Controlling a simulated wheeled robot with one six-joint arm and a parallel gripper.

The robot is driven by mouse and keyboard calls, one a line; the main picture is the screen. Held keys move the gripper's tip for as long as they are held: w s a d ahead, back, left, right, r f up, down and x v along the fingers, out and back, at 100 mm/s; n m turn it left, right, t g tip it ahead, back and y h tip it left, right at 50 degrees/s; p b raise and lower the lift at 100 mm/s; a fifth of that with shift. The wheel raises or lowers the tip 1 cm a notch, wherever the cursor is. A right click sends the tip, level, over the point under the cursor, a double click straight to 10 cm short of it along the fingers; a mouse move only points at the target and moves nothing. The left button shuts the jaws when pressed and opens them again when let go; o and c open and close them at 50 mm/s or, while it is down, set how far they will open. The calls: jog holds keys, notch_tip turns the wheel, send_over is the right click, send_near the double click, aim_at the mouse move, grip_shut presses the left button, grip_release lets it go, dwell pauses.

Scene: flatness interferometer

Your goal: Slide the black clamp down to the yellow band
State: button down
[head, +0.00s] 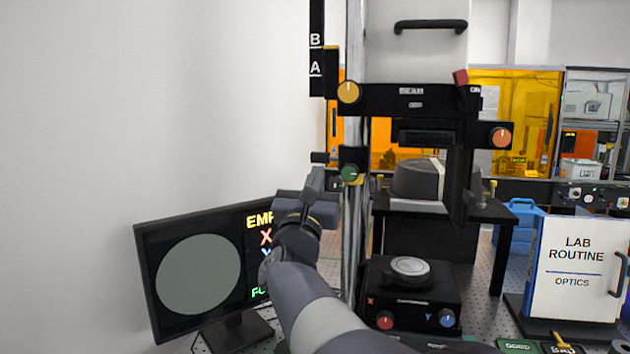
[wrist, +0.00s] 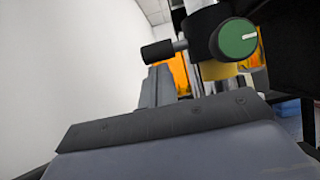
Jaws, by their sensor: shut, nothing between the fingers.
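The black clamp (head: 353,157) sits on the upright steel column, with a green knob on its front and a black side handle (head: 320,157) sticking out to the left. The clamp also shows in the wrist view (wrist: 203,32). The yellow band (head: 357,181) is directly below the clamp, partly hidden by it; it also shows in the wrist view (wrist: 217,70). I cannot tell whether a small gap is left between them. My gripper (head: 317,180) is shut and empty, left of the column and below the side handle; its fingers (wrist: 158,82) point up there.
The upper carriage (head: 410,99) with a yellow knob is above the clamp on the column (head: 355,230). A monitor (head: 200,275) stands at the left behind my arm. A black stage (head: 411,290) with a round disc is right of the column. A white lab routine sign stands far right.

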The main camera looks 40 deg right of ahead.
jog(key=shift+r+b, duration=0.1)
jog(key=shift+b, duration=0.65)
jog(key=shift+r+b, duration=0.45)
jog(key=shift+r, duration=0.1)
